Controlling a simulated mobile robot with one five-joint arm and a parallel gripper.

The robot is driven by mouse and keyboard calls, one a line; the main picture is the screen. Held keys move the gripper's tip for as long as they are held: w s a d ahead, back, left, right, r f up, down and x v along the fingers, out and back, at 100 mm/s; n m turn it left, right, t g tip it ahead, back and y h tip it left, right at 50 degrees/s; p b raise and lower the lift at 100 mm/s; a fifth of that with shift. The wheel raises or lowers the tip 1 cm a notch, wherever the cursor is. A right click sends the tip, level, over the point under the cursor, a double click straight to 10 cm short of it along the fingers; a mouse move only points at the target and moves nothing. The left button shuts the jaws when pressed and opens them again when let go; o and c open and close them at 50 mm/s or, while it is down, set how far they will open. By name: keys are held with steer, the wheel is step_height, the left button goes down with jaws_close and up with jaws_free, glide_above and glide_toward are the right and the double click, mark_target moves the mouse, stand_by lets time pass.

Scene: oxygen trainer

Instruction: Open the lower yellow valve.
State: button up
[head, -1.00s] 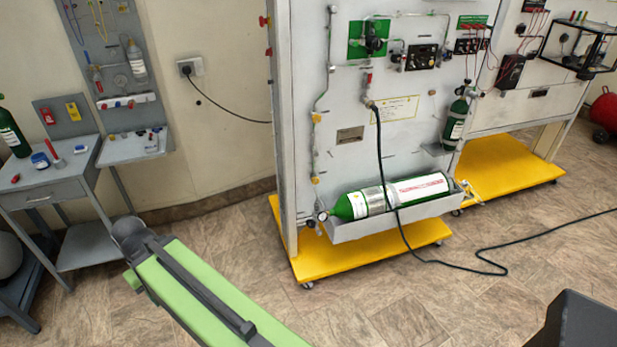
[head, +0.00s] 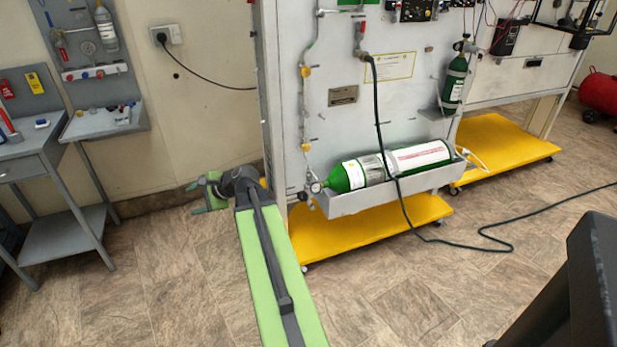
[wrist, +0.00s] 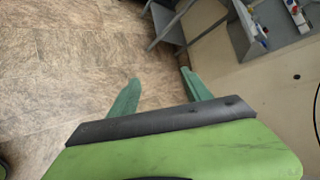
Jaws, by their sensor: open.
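The lower yellow valve (head: 306,147) is a small yellow piece on the thin vertical pipe near the left edge of the grey panel. The upper yellow valve (head: 305,71) sits above it on the same pipe. My gripper (head: 191,199) is left of the panel's edge, lower than the lower valve and well apart from it, pointing left. In the wrist view its two green fingers (wrist: 160,77) are spread and empty, with floor and a grey table leg beyond them. No valve shows in the wrist view.
A green cylinder (head: 357,173) lies in a tray low on the panel, beside a small gauge (head: 315,187). A yellow base (head: 370,236) juts out below. A black hose (head: 408,215) hangs to the floor. A grey side table (head: 30,165) stands left.

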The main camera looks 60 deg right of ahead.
steer(key=s+d+f+m+t+h+b, duration=0.1)
steer(key=s+d+f+m+b, duration=0.15)
steer(key=d, duration=0.35)
steer(key=s+d+f+m+t+h+b, duration=0.1)
steer(key=d+f+m+t+h+b, duration=0.1)
steer(key=d+m, duration=0.3)
steer(key=m+h+b, duration=0.9)
steer(key=m+h, duration=0.1)
steer(key=m, duration=0.7)
glide_toward(307, 148)
steer(key=shift+n+t, duration=0.25)
steer(key=shift+t, duration=0.15)
steer(key=x, duration=0.9)
steer(key=shift+d+f, duration=0.15)
steer(key=shift+f, duration=0.1)
jaws_close()
steer(key=shift+a, duration=0.2)
steer(key=shift+d, duration=0.1)
